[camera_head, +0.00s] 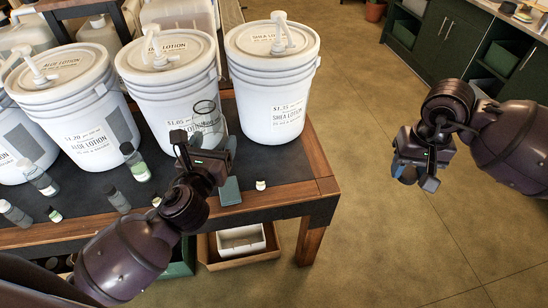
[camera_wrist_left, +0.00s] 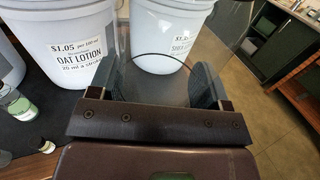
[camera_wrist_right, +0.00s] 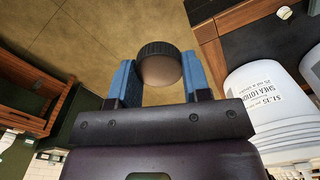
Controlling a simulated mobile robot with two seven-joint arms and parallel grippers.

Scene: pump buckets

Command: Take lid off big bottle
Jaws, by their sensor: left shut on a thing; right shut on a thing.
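My left gripper (camera_head: 225,165) is shut on a clear big bottle (camera_head: 206,122) above the table's front edge. Its round mouth outline shows with no lid on it. In the left wrist view the see-through bottle (camera_wrist_left: 150,88) sits between the two fingers, its edges hard to make out. My right gripper (camera_head: 416,177) is far off to the right, above the floor. In the right wrist view it is shut on a dark ribbed round lid (camera_wrist_right: 158,64), held between the blue fingertips. The lid is apart from the bottle.
White pump buckets of aloe (camera_head: 85,125), oat (camera_head: 165,95) and shea lotion (camera_head: 275,85) stand on the dark-topped table (camera_head: 290,165). Several small bottles, one of them green-labelled (camera_head: 137,165), stand at left. A small jar (camera_head: 260,185) is near the front edge. The floor at right is clear.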

